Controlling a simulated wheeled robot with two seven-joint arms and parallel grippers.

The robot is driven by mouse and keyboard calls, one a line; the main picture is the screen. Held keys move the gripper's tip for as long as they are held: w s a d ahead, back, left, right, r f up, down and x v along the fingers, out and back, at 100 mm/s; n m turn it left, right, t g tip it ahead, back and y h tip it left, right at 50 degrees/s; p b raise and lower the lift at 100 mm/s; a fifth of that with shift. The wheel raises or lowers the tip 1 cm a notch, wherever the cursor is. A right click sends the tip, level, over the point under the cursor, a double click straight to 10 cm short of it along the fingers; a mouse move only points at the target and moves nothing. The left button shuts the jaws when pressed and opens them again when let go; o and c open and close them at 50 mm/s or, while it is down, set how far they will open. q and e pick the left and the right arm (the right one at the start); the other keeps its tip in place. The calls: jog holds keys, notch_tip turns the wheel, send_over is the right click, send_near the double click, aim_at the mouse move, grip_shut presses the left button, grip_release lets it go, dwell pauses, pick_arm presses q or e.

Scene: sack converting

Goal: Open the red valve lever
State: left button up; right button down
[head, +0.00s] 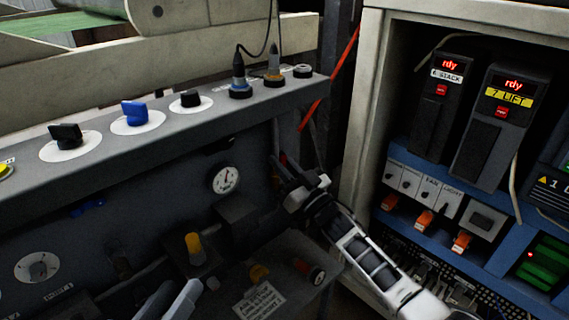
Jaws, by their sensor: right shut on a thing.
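A small red piece (283,158), which looks like part of the red valve lever, shows at the fingertips of my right gripper (285,172). This gripper is shut on it beside the right end of the dark panel. The fingers hide most of the lever, so I cannot tell its angle. My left gripper (172,299) is partly in view at the bottom edge, low in front of the panel and away from the lever. Its fingertips are too unclear to show whether it is open.
A white round gauge (226,179) is left of my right gripper. A grey ledge (200,115) with several knobs runs above. An open cabinet (364,110) with drives and orange switches stands close on the right. A thin red-orange strip (330,80) slants behind the ledge.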

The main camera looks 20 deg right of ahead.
jog(key=shift+s+f, duration=0.1)
jog(key=shift+f, duration=0.05)
dwell(0.3)
pick_arm(q)
jog(key=shift+f, duration=0.15)
pick_arm(e)
jog(key=c, duration=1.4)
grip_release()
jog(key=shift+o, duration=0.2)
pick_arm(q)
jog(key=f+m+g+y+p, duration=0.1)
jog(key=p, duration=0.2)
jog(key=shift+a+f+p, duration=0.2)
jog(key=shift+a+p, duration=0.1)
jog(key=shift+a, duration=0.1)
pick_arm(e)
jog(key=v, duration=1.5)
jog(key=shift+s+d, duration=0.2)
jog(key=shift+s, duration=0.25)
